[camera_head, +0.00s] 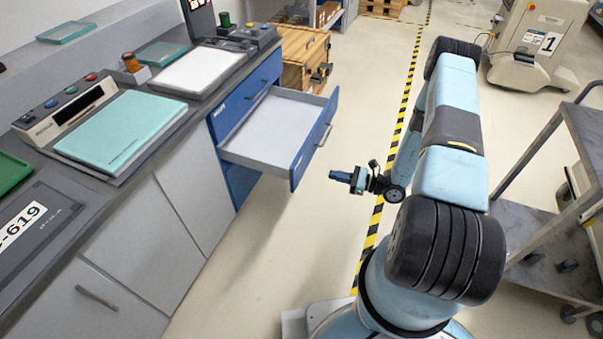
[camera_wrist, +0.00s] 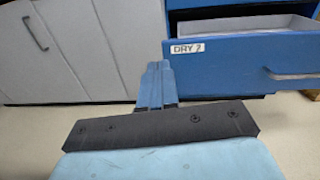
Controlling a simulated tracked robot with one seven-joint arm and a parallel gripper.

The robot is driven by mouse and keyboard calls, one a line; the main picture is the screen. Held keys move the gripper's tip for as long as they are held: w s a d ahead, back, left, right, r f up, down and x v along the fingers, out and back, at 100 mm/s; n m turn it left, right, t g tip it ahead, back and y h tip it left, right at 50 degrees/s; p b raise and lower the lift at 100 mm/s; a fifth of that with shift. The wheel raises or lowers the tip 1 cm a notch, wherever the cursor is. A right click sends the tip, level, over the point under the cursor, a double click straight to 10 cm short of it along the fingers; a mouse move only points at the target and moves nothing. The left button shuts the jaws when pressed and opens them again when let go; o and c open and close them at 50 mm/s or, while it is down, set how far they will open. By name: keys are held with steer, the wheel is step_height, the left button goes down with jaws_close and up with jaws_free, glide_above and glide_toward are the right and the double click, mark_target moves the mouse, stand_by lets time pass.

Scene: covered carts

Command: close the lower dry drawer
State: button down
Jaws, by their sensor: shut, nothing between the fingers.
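The open drawer (camera_head: 310,143) has a blue front and a pale empty inside, and it stands pulled out from the blue cabinet (camera_head: 238,178) under the counter. In the wrist view its front (camera_wrist: 225,68) carries the label "DRY 2" and a handle (camera_wrist: 293,74) at the right. Another blue drawer front (camera_head: 245,92) above it is shut. My gripper (camera_head: 333,175) is shut and empty, out in front of the drawer front and apart from it in the head view. In the wrist view the gripper's fingers (camera_wrist: 155,72) point towards the cabinets, just left of the label.
Grey cabinet doors (camera_head: 140,240) run along the counter left of the drawer. A wooden crate (camera_head: 303,55) stands beyond the cabinet. A grey cart (camera_head: 545,235) is at the right. The floor (camera_head: 265,250) before the cabinets is clear.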

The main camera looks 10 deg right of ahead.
step_height(320, 180, down, 3)
steer(key=m+t, duration=0.1)
steer(key=m, duration=0.1)
glide_toward(294, 170)
steer(key=shift+h, duration=0.3)
steer(key=x, duration=0.6)
steer(key=shift+s+a+r, duration=0.2)
steer(key=shift+a+r, duration=0.05)
steer(key=shift+r, duration=0.05)
steer(key=shift+w+a, duration=0.2)
steer(key=shift+a, duration=0.05)
